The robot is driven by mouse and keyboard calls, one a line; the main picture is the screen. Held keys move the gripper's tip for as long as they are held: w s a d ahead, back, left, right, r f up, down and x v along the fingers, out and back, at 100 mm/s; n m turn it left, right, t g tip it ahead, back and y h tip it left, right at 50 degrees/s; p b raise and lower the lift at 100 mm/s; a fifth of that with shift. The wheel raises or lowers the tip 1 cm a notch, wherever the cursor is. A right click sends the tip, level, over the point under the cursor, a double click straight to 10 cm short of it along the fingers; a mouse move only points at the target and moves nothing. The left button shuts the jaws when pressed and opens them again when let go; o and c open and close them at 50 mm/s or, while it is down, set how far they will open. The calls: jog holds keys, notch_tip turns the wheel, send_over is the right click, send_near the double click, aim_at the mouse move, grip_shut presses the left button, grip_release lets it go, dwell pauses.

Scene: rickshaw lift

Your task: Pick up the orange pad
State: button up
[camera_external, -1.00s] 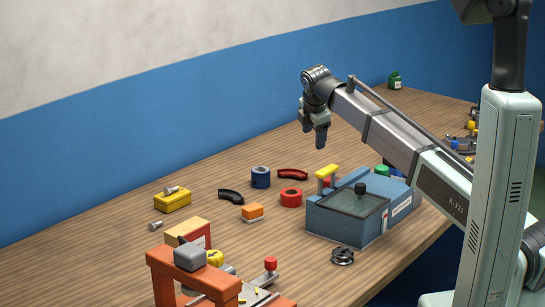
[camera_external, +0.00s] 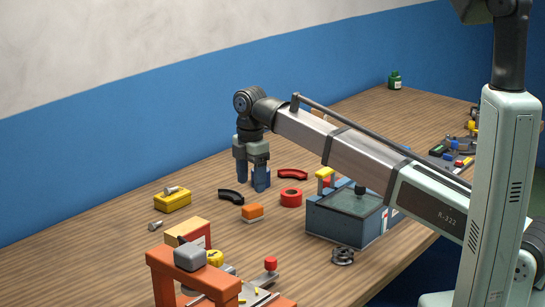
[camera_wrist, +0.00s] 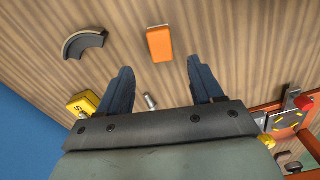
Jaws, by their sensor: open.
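The orange pad (camera_external: 252,211) is a small block with an orange top and a pale base, lying on the wooden table. In the wrist view the orange pad (camera_wrist: 160,44) lies beyond the fingertips, roughly centred between them. My gripper (camera_external: 252,183) points down above the table, behind the pad in the external view.
A red curved piece (camera_external: 291,174) is behind. A yellow box (camera_external: 172,202) stands left. A blue-grey machine (camera_external: 345,218) stands right.

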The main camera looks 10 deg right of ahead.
aim_at(253, 206)
jog(key=shift+d+f, duration=0.15)
jog(key=shift+f, duration=4.3)
jog(key=c, duration=1.1)
